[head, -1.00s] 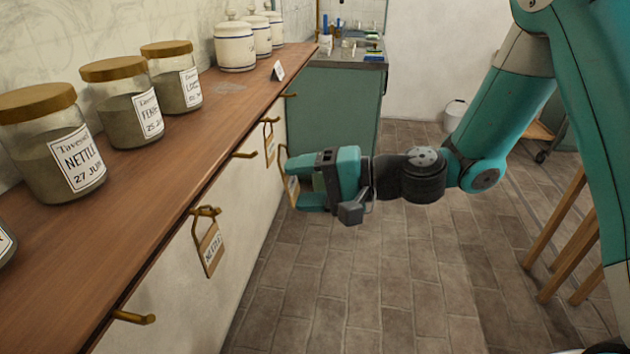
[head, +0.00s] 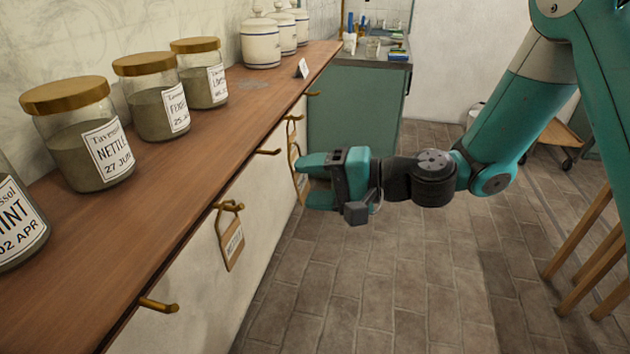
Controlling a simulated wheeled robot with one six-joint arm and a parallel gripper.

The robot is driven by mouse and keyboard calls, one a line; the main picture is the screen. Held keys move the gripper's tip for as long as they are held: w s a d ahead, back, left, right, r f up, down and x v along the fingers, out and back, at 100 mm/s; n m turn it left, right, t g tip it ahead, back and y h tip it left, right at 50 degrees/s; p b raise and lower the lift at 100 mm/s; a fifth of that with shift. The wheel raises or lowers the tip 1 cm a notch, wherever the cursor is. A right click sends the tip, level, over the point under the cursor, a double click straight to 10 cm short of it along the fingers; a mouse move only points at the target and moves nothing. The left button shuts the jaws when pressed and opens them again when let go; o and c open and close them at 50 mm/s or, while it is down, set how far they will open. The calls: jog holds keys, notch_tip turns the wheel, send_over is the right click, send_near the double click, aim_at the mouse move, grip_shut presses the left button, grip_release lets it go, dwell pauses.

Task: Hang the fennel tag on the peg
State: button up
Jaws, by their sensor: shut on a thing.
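My gripper (head: 308,182) is shut on a wooden tag (head: 298,172) with a pale label and a loop at its top. The lettering is too small to read, and the jaws hide part of it. It is held upright beside the cabinet front, to the right of an empty brass peg (head: 268,152) and apart from it. Farther along, another brass peg (head: 294,118) bears a hanging tag, partly hidden behind the held one. A nearer peg (head: 229,206) bears another tag (head: 233,246). The nearest peg (head: 160,305) and the farthest peg (head: 313,94) are bare.
The wooden counter (head: 190,165) runs along the left above the pegs. Labelled glass jars, among them a fennel jar (head: 155,105), and white canisters (head: 261,43) stand on it. A green cabinet (head: 355,105) stands at the back. Wooden legs (head: 585,255) stand at right. The tiled floor between is clear.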

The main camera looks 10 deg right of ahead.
aim_at(303, 185)
jog(key=shift+a, duration=0.25)
dwell(0.4)
jog(key=shift+r+p+x, duration=0.25)
jog(key=shift+p+x, duration=0.1)
jog(key=shift+x, duration=0.9)
jog(key=shift+w+a+f, duration=0.15)
jog(key=shift+a+f, duration=0.05)
jog(key=shift+w+a+f, duration=0.1)
jog(key=shift+a+f, duration=0.15)
jog(key=shift+a, duration=0.1)
jog(key=shift+a+f+b, duration=0.1)
jog(key=shift+f+b, duration=0.15)
jog(key=shift+b, duration=0.1)
dwell(0.5)
dwell(0.4)
jog(key=o, duration=1)
